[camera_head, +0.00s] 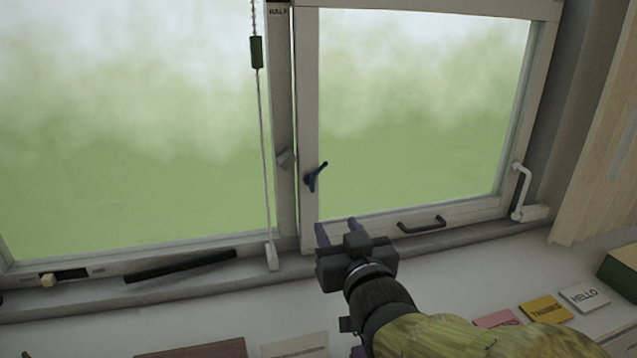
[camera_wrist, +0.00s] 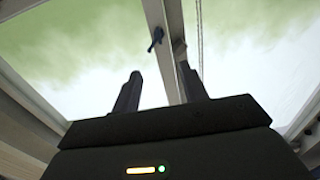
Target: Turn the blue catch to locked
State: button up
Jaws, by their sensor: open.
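The blue catch (camera_head: 316,177) is on the left stile of the right window sash (camera_head: 308,130). Its handle slants, with one end up to the right and the other lower. A grey keeper block (camera_head: 286,158) sits on the post just left of it. My gripper (camera_head: 338,229) is below the catch, apart from it, with its fingers pointing up toward the window. The fingers are open and nothing shows between them. In the wrist view the catch (camera_wrist: 155,39) is beyond the fingertips of my gripper (camera_wrist: 160,85), with the keeper block (camera_wrist: 179,48) at its right.
A pull cord with a green toggle (camera_head: 257,52) hangs left of the post. A dark handle (camera_head: 422,224) is on the sash's bottom rail, and a white lever (camera_head: 522,190) is at its right corner. Cards (camera_head: 545,308) and a brown item (camera_head: 195,349) lie on the surface below.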

aim_at(313, 184)
jog(key=p+x, duration=1.6)
jog(key=x, duration=0.1)
jog(key=shift+w+f+p, duration=0.15)
jog(key=shift+w+p, duration=0.05)
jog(key=shift+p, duration=0.15)
dwell(0.4)
grip_shut()
